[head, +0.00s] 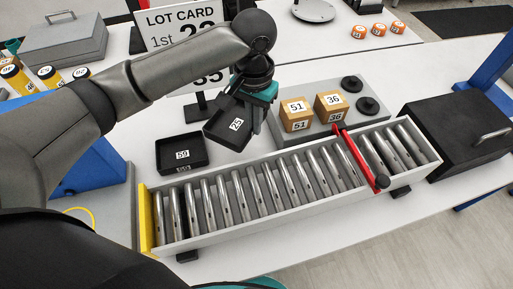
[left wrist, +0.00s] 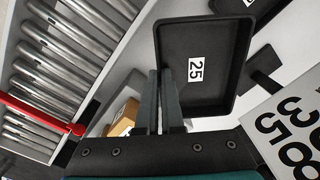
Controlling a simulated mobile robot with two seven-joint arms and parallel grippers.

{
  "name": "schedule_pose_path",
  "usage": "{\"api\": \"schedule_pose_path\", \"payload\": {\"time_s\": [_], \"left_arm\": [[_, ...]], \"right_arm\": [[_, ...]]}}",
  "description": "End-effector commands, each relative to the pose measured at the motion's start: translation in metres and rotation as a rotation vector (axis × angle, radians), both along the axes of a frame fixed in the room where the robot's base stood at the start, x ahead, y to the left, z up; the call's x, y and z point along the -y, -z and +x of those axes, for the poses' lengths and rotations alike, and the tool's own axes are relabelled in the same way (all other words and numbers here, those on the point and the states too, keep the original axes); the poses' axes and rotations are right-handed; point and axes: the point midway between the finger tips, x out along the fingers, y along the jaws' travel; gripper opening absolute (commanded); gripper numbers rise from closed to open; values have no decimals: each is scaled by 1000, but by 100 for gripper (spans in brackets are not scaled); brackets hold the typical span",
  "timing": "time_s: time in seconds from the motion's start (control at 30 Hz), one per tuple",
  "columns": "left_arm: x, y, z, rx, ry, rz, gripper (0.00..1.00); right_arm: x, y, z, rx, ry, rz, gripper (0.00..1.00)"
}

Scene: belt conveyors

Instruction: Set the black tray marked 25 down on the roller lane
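The black tray marked 25 (head: 229,129) hangs tilted in the air, left of the boxes and above the table behind the roller lane (head: 262,187). My left gripper (head: 257,108) is shut on one side wall of this tray. In the left wrist view the fingers (left wrist: 160,103) straddle that wall, and the tray (left wrist: 218,75) is empty with its 25 label showing. The lane's rollers under its left and middle parts are bare. The lane also shows in the left wrist view (left wrist: 62,62). My right gripper is not in view.
A red bar (head: 358,157) crosses the lane near its right end; a yellow plate (head: 145,217) closes the left end. Tray 59 (head: 182,154) sits behind the lane. Boxes 51 (head: 295,115) and 36 (head: 330,105) stand on a grey platform. A black case (head: 468,137) is at right.

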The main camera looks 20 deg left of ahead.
Motion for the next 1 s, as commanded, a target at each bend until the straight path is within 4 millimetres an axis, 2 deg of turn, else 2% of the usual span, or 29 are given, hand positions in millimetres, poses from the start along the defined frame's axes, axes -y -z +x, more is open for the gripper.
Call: {"api": "schedule_pose_path", "payload": {"time_s": [0.03, 0.2, 0.47, 0.7, 1.0], "left_arm": [[-1, 17, -1, -5, -1, 1, 0], [0, 50, -1, -1, -1, 0, 0], [0, 69, 0, 0, 1, -1, 0], [0, 103, 0, -1, -1, 0, 0], [0, 105, 0, 1, 0, -1, 0]], "right_arm": [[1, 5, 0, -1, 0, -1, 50], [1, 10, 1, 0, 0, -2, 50], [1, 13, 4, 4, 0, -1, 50], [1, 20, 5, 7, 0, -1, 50], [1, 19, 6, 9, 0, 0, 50]]}}
